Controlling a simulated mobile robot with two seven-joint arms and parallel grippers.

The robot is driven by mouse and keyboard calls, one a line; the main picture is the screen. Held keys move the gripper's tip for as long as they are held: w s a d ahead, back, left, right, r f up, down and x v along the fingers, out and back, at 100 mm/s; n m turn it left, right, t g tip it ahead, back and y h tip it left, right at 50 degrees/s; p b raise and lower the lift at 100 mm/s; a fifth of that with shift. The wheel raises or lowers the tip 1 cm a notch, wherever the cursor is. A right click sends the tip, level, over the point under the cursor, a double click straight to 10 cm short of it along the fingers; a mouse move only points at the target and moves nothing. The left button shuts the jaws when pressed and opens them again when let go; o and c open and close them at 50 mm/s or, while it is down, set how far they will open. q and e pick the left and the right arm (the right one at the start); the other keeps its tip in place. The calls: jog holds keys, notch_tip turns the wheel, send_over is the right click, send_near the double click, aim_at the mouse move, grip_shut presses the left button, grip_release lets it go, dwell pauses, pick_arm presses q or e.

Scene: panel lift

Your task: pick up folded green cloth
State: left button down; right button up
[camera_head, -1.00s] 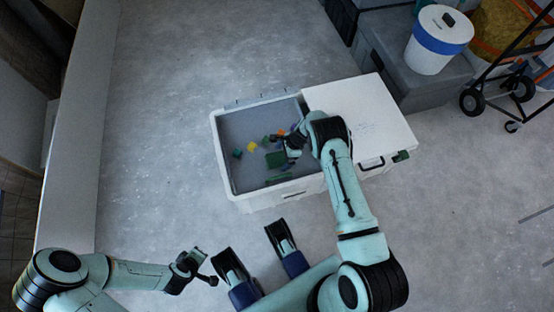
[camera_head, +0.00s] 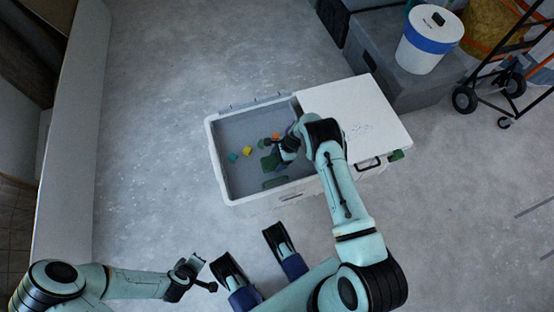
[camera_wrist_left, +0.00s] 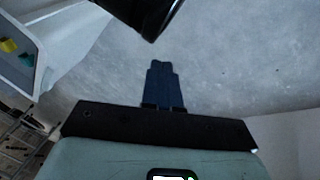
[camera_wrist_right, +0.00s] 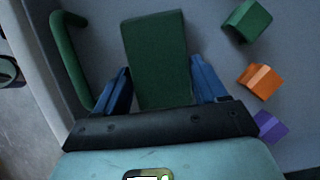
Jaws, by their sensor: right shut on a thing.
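The folded green cloth (camera_head: 268,163) is a flat dark green rectangle in the left, open part of the white bin. My right gripper (camera_head: 279,159) reaches down into the bin and is shut on it. In the right wrist view the cloth (camera_wrist_right: 156,60) sits between the two blue fingers, its far end sticking out beyond them. I cannot tell whether it is clear of the bin floor. My left gripper (camera_head: 206,273) is outside the bin at the lower left. In the left wrist view its fingers (camera_wrist_left: 162,82) are together and empty.
The bin (camera_head: 212,160) also holds a green bar-like piece (camera_wrist_right: 68,60), a small green piece (camera_wrist_right: 247,20), an orange piece (camera_wrist_right: 260,80), a purple piece (camera_wrist_right: 269,126) and a yellow piece (camera_head: 247,151). A white lid (camera_head: 355,115) covers its right part. Grey crates (camera_head: 410,75) stand behind.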

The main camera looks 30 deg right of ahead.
aim_at(278, 160)
pick_arm(q)
jog(key=s+d+r+g+h+p, duration=0.1)
jog(key=s+d+r+g+p, duration=0.1)
jog(key=s, duration=0.5)
notch_tip(278, 160, up, 3)
jog(key=d+p, duration=0.1)
jog(key=p, duration=0.1)
jog(key=shift+s+d+r+m+p, duration=0.2)
jog(key=shift+d+m+p, duration=0.1)
jog(key=shift+d, duration=0.05)
pick_arm(e)
notch_tip(278, 160, up, 19)
jog(key=shift+r, duration=0.15)
